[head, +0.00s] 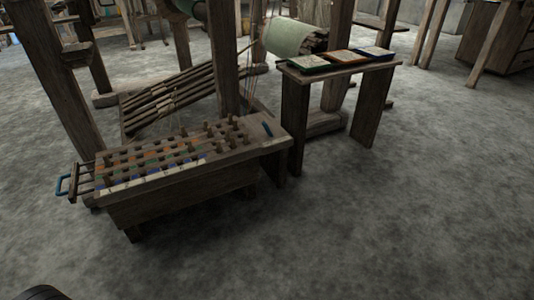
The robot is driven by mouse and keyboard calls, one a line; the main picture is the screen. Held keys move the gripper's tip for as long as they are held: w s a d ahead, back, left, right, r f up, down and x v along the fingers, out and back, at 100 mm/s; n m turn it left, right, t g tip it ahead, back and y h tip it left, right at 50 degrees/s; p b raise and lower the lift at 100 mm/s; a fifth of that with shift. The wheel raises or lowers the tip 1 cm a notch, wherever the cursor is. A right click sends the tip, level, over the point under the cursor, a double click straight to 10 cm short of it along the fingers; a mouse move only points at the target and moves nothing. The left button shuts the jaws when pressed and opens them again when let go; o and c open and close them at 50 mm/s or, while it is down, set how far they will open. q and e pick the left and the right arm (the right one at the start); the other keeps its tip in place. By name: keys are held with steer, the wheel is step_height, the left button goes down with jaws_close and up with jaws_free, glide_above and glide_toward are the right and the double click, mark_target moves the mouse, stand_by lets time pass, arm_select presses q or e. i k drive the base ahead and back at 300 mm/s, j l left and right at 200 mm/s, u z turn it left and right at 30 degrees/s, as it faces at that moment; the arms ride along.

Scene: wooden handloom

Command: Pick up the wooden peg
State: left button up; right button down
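Several small upright wooden pegs (232,142) stand on a peg board (122,185) on top of a low wooden bench (180,205), left of the middle of the head view. Most of the pegs stand toward the board's right and far side, and they are too small to tell apart clearly. The board has rows of dark holes and coloured strips in orange, green, blue and white. Neither of my grippers is in view.
A blue object (267,129) lies at the bench's right end; a blue handle (62,186) juts out left. A small stool (295,120) behind right carries coloured flat items (342,57). Loom posts (224,60) rise behind. The floor in front and right is clear.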

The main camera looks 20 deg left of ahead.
mark_target(218, 142)
steer(key=k+l, duration=0.15)
steer(key=i+j+z, duration=0.15)
steer(key=i+j, duration=0.9)
steer(key=i, duration=0.1)
